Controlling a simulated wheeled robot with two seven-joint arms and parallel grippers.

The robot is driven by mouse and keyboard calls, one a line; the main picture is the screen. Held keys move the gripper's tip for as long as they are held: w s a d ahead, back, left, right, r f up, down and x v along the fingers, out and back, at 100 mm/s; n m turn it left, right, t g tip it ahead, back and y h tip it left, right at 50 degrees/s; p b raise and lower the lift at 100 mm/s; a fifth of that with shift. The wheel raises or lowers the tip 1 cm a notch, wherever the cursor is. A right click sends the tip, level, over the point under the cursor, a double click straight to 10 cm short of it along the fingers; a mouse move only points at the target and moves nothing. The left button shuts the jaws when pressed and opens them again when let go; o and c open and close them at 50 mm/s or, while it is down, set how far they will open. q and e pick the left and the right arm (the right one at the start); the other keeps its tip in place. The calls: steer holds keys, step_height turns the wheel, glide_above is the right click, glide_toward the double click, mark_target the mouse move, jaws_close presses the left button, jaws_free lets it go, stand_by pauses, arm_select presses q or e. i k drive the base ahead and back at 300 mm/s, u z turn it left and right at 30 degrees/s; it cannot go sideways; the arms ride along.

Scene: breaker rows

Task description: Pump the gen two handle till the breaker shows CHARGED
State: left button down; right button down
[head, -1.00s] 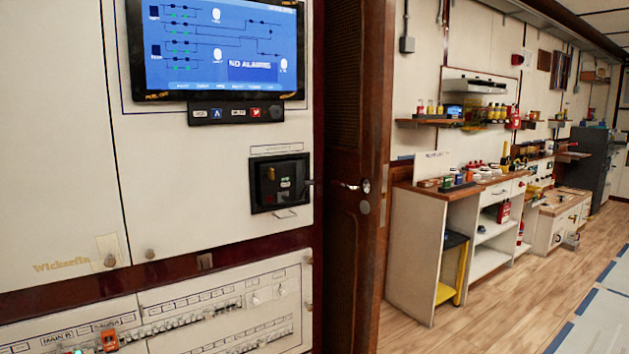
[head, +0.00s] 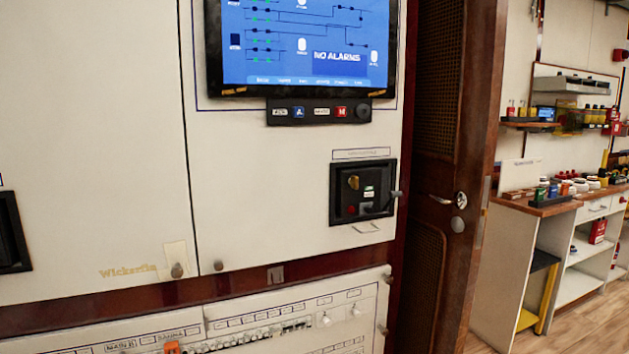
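A black breaker unit (head: 362,193) is set in the white panel at right of centre in the head view. It carries a yellowish knob, a small light and green indicator window and a red button. The indicator's wording is too small to read. A second black unit (head: 10,232) is cut off at the left edge. Neither of my grippers is in view.
A blue screen (head: 300,42) reading NO ALARMS hangs above the breaker. A breaker row (head: 250,330) runs along the bottom. A brown louvred door (head: 440,170) with a metal lever stands right of the panel. Beyond it are a workbench (head: 545,203) and wood floor.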

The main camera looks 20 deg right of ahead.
mark_target(392, 195)
steer(key=u, duration=0.35)
steer(key=i, duration=0.8)
steer(key=z, duration=0.55)
steer(key=i, duration=0.55)
steer(key=z, duration=0.45)
